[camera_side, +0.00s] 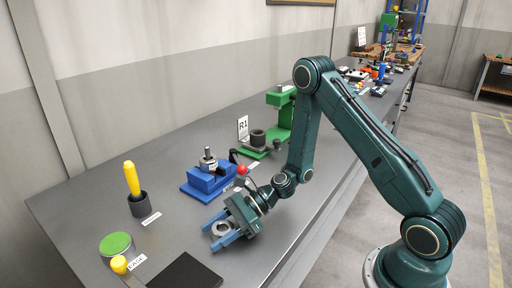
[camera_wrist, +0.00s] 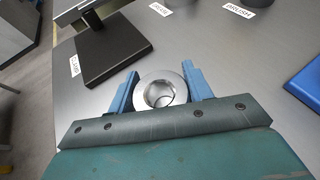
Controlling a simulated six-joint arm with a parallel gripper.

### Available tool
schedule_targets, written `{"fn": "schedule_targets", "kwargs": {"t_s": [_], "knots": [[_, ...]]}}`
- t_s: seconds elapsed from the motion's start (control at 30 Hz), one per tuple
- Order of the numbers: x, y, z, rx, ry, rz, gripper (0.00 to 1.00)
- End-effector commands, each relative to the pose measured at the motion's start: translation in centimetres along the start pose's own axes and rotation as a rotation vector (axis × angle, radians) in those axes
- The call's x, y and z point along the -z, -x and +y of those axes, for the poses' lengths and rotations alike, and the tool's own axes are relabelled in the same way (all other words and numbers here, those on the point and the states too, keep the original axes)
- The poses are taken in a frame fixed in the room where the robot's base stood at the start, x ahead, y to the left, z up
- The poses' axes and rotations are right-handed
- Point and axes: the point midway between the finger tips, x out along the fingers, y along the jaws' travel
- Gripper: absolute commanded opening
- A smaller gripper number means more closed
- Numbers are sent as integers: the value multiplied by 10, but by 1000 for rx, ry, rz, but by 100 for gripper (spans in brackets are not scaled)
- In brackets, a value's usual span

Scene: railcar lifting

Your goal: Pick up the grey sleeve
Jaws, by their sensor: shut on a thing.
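The grey sleeve (camera_side: 221,228) is a short, shiny metal ring near the front of the bench. It also shows in the wrist view (camera_wrist: 146,93), with its round bore facing the camera. My gripper (camera_side: 210,238) has its two blue fingers on either side of the sleeve. In the wrist view my gripper (camera_wrist: 161,72) is shut on it, one finger at each side. The sleeve looks upright and low over the bench; I cannot tell whether it touches the surface.
A blue fixture (camera_side: 207,182) stands just behind my gripper, and a green press (camera_side: 280,115) farther back. A dark cup (camera_side: 139,205) holds a yellow-handled tool. A green-topped tin (camera_side: 117,244) and a black plate (camera_side: 187,272) lie front left. Bare bench surrounds the sleeve.

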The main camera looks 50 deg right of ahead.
Motion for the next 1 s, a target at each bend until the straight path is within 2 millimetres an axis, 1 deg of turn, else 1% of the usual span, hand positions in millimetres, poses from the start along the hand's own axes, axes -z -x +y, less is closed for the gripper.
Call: {"fn": "schedule_targets", "kwargs": {"t_s": [0.33, 0.57, 0.77, 1.0], "knots": [[-4, 1, 0, 0, 1, -2, 18], [-17, 7, 0, 0, 3, -2, 18], [-37, 15, -1, 2, 4, -3, 18], [-70, 28, -1, 1, 7, -3, 18]]}}
